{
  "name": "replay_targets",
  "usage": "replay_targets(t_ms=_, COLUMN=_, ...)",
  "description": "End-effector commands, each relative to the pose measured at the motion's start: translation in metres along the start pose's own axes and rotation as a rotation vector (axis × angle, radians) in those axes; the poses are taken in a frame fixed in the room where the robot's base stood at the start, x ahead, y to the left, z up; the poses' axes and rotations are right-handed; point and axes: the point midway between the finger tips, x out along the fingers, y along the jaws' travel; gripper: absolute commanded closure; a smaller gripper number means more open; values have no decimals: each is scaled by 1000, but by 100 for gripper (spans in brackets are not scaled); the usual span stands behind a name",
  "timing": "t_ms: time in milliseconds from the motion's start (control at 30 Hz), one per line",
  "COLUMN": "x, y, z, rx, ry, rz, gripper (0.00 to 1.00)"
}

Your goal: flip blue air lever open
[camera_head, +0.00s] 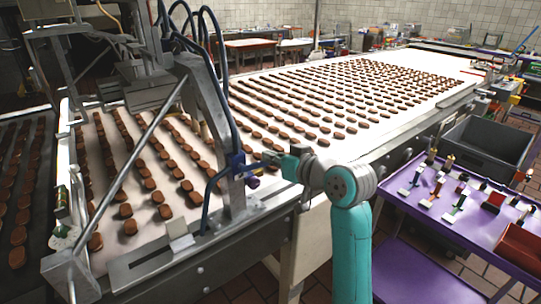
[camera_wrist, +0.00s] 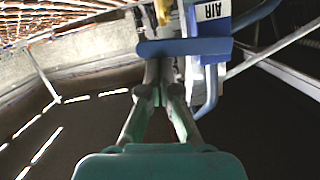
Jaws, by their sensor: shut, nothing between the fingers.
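The blue air lever (camera_wrist: 185,48) shows in the wrist view as a flat blue bar lying across the picture, next to a blue-and-white label reading "AIR" (camera_wrist: 209,11). My gripper (camera_wrist: 160,70) is shut and empty, and its fingers come together right at the bar. The bar overlaps the fingertips in the picture; I cannot tell whether they touch it. In the head view, my gripper (camera_head: 266,160) reaches left to the blue fitting (camera_head: 237,163) on the grey machine post. The lever itself is too small there to make out clearly.
A conveyor (camera_head: 440,75) with rows of brown biscuits runs behind the post. Blue hoses (camera_head: 222,75) hang along the post, and a blue tube (camera_wrist: 208,100) is right of my fingers. A purple cart (camera_head: 460,225) with tools and a grey crate (camera_head: 485,145) stand to the right.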

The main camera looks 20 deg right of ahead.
Motion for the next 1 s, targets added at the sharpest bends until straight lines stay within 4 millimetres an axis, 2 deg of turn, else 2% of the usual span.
replay_targets(t_ms=533, x=8, y=7, z=34, rx=481, ry=-3, rz=-119, gripper=100)
replay_targets(t_ms=1000, x=15, y=-2, z=61, rx=915, ry=-3, rz=-228, gripper=100)
